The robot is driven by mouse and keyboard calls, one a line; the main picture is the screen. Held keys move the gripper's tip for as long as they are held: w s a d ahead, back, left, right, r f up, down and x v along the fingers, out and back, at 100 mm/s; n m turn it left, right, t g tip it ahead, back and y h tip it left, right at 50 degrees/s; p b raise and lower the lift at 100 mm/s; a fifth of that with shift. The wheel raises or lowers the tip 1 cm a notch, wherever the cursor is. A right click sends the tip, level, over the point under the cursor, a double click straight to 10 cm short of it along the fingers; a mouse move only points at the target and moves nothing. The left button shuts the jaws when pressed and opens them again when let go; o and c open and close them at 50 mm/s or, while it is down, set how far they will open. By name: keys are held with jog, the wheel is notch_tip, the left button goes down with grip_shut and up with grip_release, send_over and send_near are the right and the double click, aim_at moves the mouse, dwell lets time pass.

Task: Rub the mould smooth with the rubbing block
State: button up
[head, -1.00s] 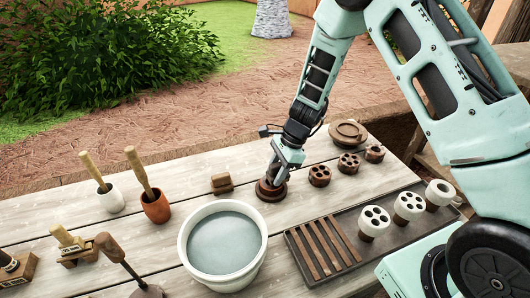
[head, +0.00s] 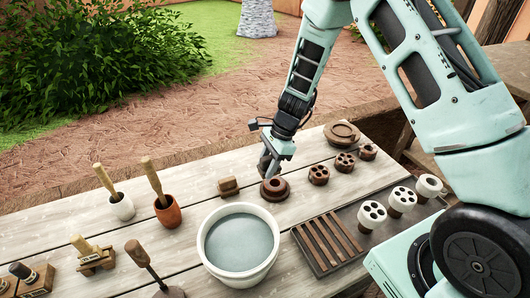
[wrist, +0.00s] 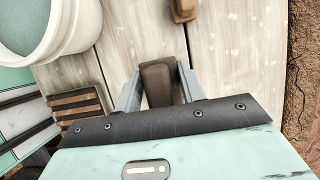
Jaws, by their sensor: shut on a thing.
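The mould, by its place under my gripper, is a round brown flanged piece (head: 275,191) with a dark hollow in its middle, on the table in the head view. My gripper (head: 269,168) is at its far left side, pointing down. In the wrist view, my gripper (wrist: 158,88) is shut on a dark brown block (wrist: 158,76), which I take for the rubbing block. The block seems to be just above or at the mould's far rim; I cannot tell whether they touch. The mould is hidden in the wrist view.
A small brown wooden piece (head: 228,186) stands left of the mould. A white bucket of grey liquid (head: 203,247) is in front. Brown holed pieces (head: 318,175) stand to the right. A dark tray (head: 312,262) holds bars and white-topped pieces. Tools in pots stand left.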

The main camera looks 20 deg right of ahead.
jog(key=shift+r+p, duration=0.85)
jog(key=shift+r, duration=0.5)
